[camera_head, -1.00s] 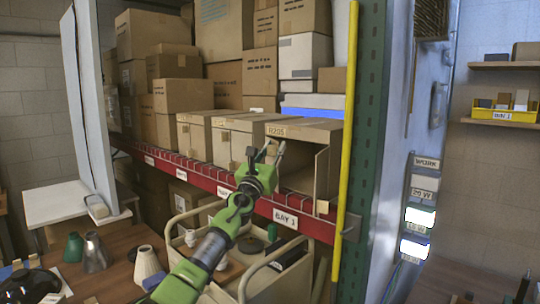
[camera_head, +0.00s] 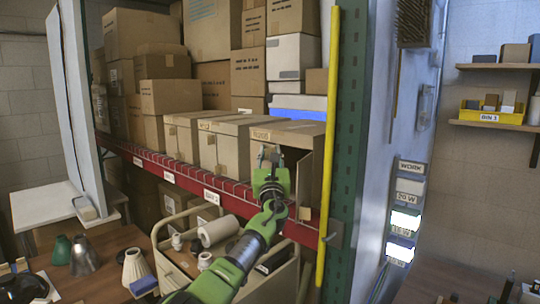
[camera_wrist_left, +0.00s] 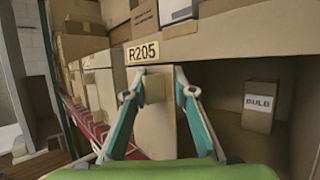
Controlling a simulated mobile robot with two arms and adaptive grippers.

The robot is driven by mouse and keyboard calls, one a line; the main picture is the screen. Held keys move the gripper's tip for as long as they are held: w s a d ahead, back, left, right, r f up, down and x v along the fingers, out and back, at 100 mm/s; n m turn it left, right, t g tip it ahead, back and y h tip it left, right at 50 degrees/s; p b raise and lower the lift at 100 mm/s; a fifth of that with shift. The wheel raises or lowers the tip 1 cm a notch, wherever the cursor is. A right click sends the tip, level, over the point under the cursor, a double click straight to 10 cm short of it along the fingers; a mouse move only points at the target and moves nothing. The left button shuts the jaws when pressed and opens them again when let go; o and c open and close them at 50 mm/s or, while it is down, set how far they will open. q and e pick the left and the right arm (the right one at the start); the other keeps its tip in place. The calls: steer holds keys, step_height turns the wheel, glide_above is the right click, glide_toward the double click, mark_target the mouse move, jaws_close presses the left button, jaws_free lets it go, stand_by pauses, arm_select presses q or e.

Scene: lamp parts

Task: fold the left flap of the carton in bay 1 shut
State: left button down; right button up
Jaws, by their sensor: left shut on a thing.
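The open-fronted cardboard carton (camera_head: 290,132), labelled R205, stands at the right end of the shelf beside the yellow post. Its label (camera_wrist_left: 143,52) and left flap (camera_wrist_left: 155,130) show in the left wrist view; the flap stands out from the left edge of the opening. My left gripper (camera_head: 270,160) is at that flap, its two fingers (camera_wrist_left: 158,88) shut on the flap's small tan tab (camera_wrist_left: 154,89). A small box marked BULB (camera_wrist_left: 259,106) stands inside. The right flap (camera_head: 305,183) hangs open, with its own tab. My right gripper is not in view.
Closed cartons (camera_head: 229,140) stand close on the left. The yellow post (camera_head: 328,140) is just right of the carton. The red shelf beam (camera_head: 150,165) runs below, with a beige cart (camera_head: 163,262) holding several lamp parts in front.

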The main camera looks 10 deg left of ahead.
arm_select(q)
steer(key=shift+w+d, duration=0.1)
stand_by(0.4)
steer(key=c, duration=1.8)
jaws_free()
steer(key=shift+o, duration=0.2)
steer(key=v, duration=1.2)
steer(key=shift+d, duration=0.1)
